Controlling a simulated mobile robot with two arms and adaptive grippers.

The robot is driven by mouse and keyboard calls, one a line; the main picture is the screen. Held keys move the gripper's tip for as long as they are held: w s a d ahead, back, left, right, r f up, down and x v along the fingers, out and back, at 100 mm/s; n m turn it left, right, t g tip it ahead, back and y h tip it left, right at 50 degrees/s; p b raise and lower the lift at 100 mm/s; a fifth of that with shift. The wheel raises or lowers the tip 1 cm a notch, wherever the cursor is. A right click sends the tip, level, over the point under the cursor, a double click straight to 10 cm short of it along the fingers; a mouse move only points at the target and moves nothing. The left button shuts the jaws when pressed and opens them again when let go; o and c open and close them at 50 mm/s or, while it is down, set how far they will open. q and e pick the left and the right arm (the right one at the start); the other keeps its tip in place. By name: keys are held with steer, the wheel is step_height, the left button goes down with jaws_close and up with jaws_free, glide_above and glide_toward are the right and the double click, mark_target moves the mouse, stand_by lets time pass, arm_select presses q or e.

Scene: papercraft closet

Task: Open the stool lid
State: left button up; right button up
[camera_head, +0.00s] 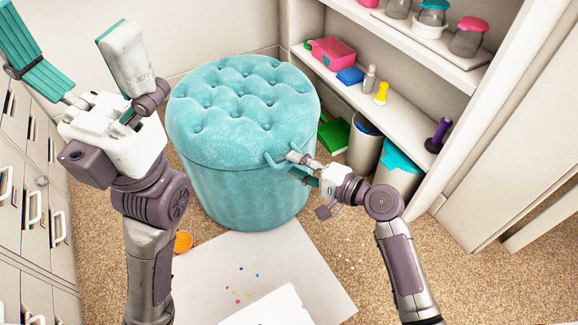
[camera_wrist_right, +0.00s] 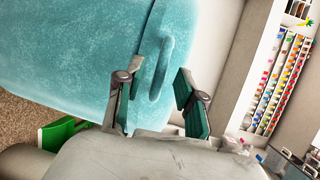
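The round teal tufted stool (camera_head: 245,195) stands upright on the carpet in the head view, its padded lid (camera_head: 240,95) closed on top. A teal loop handle (camera_head: 272,160) sticks out from the lid's right side. It also shows in the right wrist view as a handle (camera_wrist_right: 166,62). My right gripper (camera_head: 296,165) is at this handle. In the right wrist view my right gripper (camera_wrist_right: 157,84) has its fingers spread, with the handle's lower end between them and a gap visible. My left gripper (camera_head: 65,28) is raised at the upper left, wide open and empty.
A white shelf unit (camera_head: 425,65) with jars and boxes stands at the right. Bins (camera_head: 398,165) and a green object (camera_head: 334,132) sit close to the right arm. Paper (camera_head: 262,270) and an orange ball (camera_head: 183,241) lie on the floor. Drawers (camera_head: 32,205) line the left.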

steer(key=shift+b+x, duration=0.35)
steer(key=shift+x, duration=1)
jaws_close()
